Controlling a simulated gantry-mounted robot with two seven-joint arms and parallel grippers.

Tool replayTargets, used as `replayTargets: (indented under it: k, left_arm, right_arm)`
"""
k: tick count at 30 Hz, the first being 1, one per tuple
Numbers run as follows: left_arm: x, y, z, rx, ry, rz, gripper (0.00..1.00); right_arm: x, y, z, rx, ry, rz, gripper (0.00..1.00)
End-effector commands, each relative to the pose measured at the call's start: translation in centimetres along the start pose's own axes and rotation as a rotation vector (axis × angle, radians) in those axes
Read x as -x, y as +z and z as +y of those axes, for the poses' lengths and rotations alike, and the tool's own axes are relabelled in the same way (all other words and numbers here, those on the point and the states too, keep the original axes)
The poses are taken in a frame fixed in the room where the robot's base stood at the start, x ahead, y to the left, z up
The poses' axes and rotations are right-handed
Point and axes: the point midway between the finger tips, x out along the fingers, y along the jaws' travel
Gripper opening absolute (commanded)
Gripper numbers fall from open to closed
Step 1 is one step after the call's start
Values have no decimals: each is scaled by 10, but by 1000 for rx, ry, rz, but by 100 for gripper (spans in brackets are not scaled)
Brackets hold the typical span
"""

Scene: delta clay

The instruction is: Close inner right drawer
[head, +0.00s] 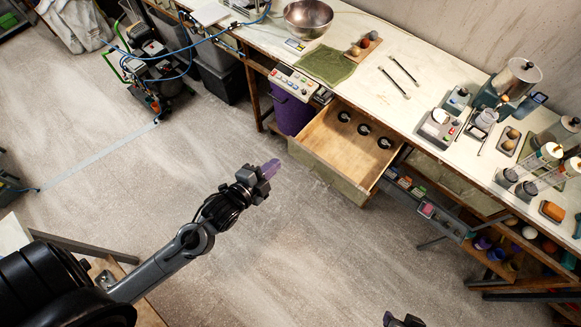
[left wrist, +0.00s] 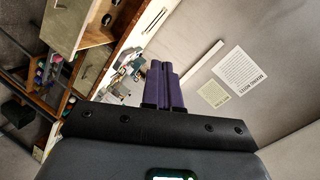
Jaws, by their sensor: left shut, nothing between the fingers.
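A wooden drawer (head: 335,150) stands pulled out from under the workbench, with three dark round pieces inside near its back. To its right a narrower grey drawer (head: 425,208) is also pulled out and holds small coloured items. I cannot tell for certain which is the inner right drawer. An open drawer (left wrist: 68,26) also shows at the upper left of the left wrist view. My left gripper (head: 268,168), with purple fingers, is shut and empty over the floor, left of the wooden drawer and apart from it. Its fingers show in the left wrist view (left wrist: 160,84). Only the tip of my right gripper (head: 403,320) shows.
The workbench (head: 375,75) carries a metal bowl (head: 308,18), a green cloth (head: 325,65), tools and jars. A purple bin (head: 291,112) stands left of the wooden drawer. Open shelves with cups (head: 495,250) lie at right. The floor before the drawers is clear.

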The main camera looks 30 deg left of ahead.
Motion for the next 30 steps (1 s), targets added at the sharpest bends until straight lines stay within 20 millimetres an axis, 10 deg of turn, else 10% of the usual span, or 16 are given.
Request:
replayTargets:
  k: [1,18,30]
  left_arm:
    - [-15,19,28,-53,-36,21,0]
    - [-101,135,156,-399,-258,129,0]
    - [-136,176,209,-470,-272,142,0]
  right_arm:
    - [-36,11,-2,-1,-1,2,40]
    - [-226,70,-8,1,0,7,40]
    - [-308,96,-9,6,5,6,40]
